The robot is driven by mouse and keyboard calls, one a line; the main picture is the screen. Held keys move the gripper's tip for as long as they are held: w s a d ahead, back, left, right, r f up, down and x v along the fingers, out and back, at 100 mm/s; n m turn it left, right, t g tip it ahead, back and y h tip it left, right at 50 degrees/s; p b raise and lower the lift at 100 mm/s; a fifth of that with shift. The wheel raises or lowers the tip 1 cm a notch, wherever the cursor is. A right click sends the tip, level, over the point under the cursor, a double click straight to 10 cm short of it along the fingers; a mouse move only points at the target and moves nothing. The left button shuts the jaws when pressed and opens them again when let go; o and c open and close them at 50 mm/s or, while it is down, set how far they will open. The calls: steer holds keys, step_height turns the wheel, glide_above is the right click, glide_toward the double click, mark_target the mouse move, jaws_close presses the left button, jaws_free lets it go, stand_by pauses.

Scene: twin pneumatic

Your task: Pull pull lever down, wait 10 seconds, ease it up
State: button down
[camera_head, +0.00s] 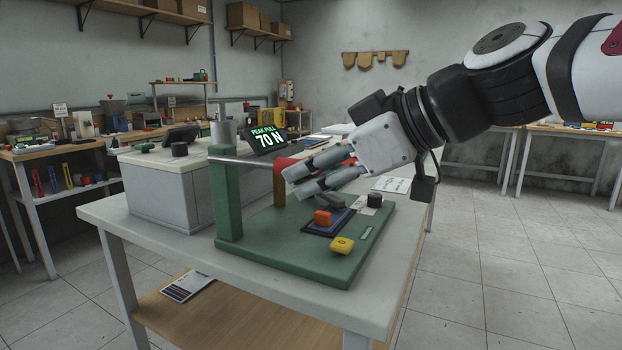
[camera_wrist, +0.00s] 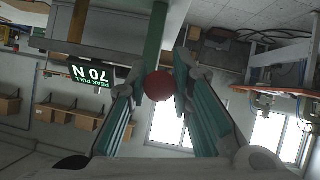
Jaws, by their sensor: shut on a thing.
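The pull lever is a grey horizontal bar (camera_head: 237,160) reaching from a green post (camera_head: 228,200) to a red knob (camera_head: 287,164) at its right end. My gripper (camera_head: 291,180) comes in from the right, with its fingers at the red knob and partly covering it. In the wrist view, the round red knob (camera_wrist: 159,86) sits between the two fingers of my gripper (camera_wrist: 160,92), which is shut on it. A dark display (camera_head: 266,138) behind the lever reads "PEAK PULL 70 N"; it appears upside down in the wrist view (camera_wrist: 87,76).
The lever stands on a green base plate (camera_head: 270,255) on a grey table (camera_head: 170,240). A grey box (camera_head: 150,195) stands behind left.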

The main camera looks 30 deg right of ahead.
stand_by(0.4)
steer(key=c, duration=1.4)
jaws_free()
steer(key=v, duration=1.2)
